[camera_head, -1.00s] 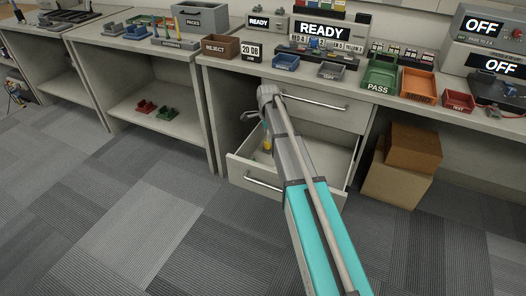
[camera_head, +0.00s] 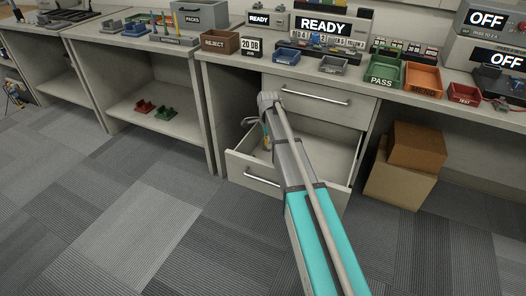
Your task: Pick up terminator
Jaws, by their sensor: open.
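My gripper (camera_head: 249,122) is at the end of my arm, over the left part of the open lower drawer (camera_head: 334,172). It is small and partly hidden by my wrist, and its jaws are open. A small yellow and teal item (camera_head: 267,141) shows beside my wrist, at the drawer's left inside. I cannot tell whether it is the terminator, nor whether my gripper touches it. My arm hides part of the drawer's inside.
The upper drawer (camera_head: 318,100) is closed above. The bench top holds a green PASS tray (camera_head: 382,80), an orange tray (camera_head: 422,82), a brown REJECT tray (camera_head: 219,43) and displays. Cardboard boxes (camera_head: 400,186) stand right of the drawer. The floor in front is clear.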

